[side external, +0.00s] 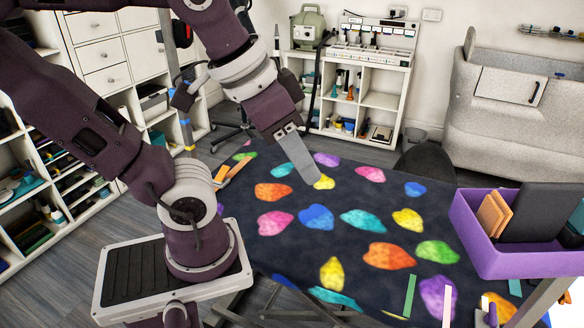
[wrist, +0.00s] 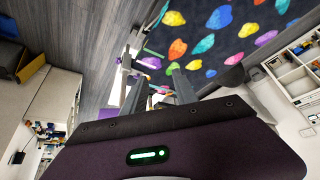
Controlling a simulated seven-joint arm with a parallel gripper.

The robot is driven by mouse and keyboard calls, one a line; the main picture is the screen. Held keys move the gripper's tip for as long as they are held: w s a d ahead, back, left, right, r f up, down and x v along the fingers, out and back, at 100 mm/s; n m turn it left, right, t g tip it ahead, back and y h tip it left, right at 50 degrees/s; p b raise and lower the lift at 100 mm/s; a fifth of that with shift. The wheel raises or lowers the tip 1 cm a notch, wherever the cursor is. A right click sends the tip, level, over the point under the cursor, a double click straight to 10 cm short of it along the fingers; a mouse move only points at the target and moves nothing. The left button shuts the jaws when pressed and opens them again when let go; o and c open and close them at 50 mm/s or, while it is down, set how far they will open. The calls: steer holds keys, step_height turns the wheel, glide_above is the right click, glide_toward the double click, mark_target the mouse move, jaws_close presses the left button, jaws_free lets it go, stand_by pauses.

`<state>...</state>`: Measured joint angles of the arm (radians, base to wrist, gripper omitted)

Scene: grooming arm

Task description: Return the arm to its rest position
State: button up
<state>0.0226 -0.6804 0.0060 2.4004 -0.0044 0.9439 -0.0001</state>
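My gripper (side external: 311,178) hangs at the end of my arm over the far part of the dark table (side external: 300,250), which has a pattern of bright coloured leaf-like shapes. It points down and slightly to the right. Its tips look above the tabletop, but the exact gap cannot be told. In the wrist view my gripper (wrist: 154,80) shows two grey fingers standing apart, with nothing seen held between them. The patterned table (wrist: 232,58) shows beyond the fingers there.
A purple bin (side external: 525,262) with a dark panel and orange pieces stands at the table's right. Drawers (side external: 103,54) and shelves line the left. The patterned tabletop's middle looks clear.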

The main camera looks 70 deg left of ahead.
steer(key=shift+s+a+f, duration=0.2)
steer(key=shift+s+f, duration=0.6)
steer(key=shift+f, duration=0.25)
stand_by(0.4)
